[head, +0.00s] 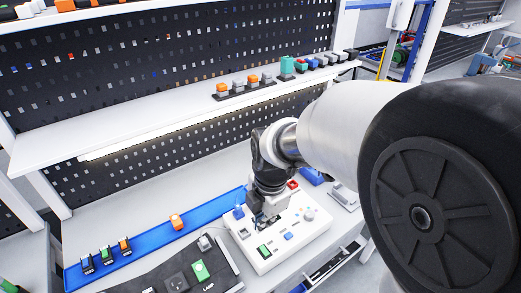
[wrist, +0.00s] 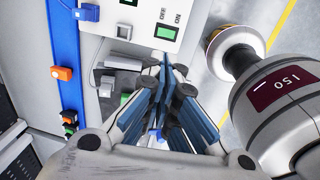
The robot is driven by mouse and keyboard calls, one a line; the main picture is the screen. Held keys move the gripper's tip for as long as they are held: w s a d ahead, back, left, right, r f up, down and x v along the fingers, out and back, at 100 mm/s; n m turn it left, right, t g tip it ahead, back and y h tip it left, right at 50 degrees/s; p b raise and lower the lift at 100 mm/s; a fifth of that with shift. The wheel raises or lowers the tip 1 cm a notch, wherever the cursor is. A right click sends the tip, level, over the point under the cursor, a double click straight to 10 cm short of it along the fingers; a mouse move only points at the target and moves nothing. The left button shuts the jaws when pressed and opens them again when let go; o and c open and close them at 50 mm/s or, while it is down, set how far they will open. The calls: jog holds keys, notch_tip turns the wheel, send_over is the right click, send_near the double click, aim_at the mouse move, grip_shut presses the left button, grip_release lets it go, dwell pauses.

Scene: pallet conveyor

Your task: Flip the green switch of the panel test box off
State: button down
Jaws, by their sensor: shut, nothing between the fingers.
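The panel test box (head: 290,248) is a white box on the bench with several coloured switches and a knob on its top. Its green switch (head: 264,251) sits at the near left part of the box. In the wrist view the green switch (wrist: 165,32) shows near the top, with OFF and ON printed beside it. I cannot tell which way it is tipped. My gripper (head: 264,221) is over the left part of the box, behind the green switch in the head view. In the wrist view its blue fingers (wrist: 165,66) are together and empty, apart from the switch.
A dark panel (head: 222,262) with another green switch (head: 200,271) lies to the left of the box. A blue strip (head: 148,248) with small switches runs behind it. A white shelf (head: 150,110) with more switches hangs above the bench.

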dwell(0.3)
jog(key=b, duration=0.4)
send_over(259, 253)
jog(key=f, duration=1.3)
jog(key=shift+s+d+f, duration=0.1)
jog(key=shift+d, duration=0.1)
jog(key=shift+f+b, duration=0.3)
jog(key=shift+f, duration=0.1)
jog(key=shift+a+f, duration=0.15)
jog(key=shift+f, duration=0.3)
jog(key=shift+r, duration=0.1)
